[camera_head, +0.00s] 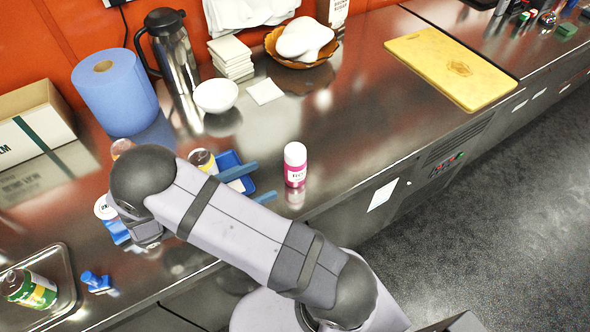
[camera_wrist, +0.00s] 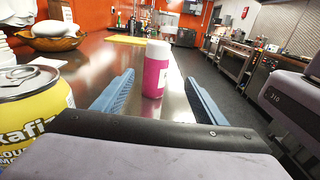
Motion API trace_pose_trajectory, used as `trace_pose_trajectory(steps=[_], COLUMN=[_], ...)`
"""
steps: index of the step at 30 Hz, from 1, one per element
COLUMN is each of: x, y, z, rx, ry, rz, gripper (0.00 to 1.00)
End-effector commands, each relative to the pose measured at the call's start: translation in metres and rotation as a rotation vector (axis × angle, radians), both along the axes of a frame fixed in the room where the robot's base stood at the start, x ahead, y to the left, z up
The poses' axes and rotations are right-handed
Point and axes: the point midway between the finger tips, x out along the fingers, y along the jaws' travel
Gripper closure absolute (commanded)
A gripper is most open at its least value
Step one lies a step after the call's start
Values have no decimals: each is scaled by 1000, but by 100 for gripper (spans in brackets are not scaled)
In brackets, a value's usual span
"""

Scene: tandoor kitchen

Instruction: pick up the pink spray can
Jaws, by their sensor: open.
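The pink spray can (camera_head: 295,168) stands upright on the steel counter (camera_head: 345,130), near its front edge. My arm hides part of the counter left of the can.
A yellow can (camera_head: 202,161) stands close to my gripper, partly hidden; it also shows large at left in the wrist view (camera_wrist: 35,115). A white bowl (camera_head: 216,95) stands further back. The counter right of the pink can is clear.

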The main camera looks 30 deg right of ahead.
Motion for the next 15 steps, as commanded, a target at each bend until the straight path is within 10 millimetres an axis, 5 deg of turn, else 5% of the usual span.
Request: trace_pose_trajectory(steps=[8, 15], x=[5, 4], y=[4, -21], z=[-1, 2], rx=[-38, -39], ry=[9, 13], rz=[31, 26], gripper=[35, 35])
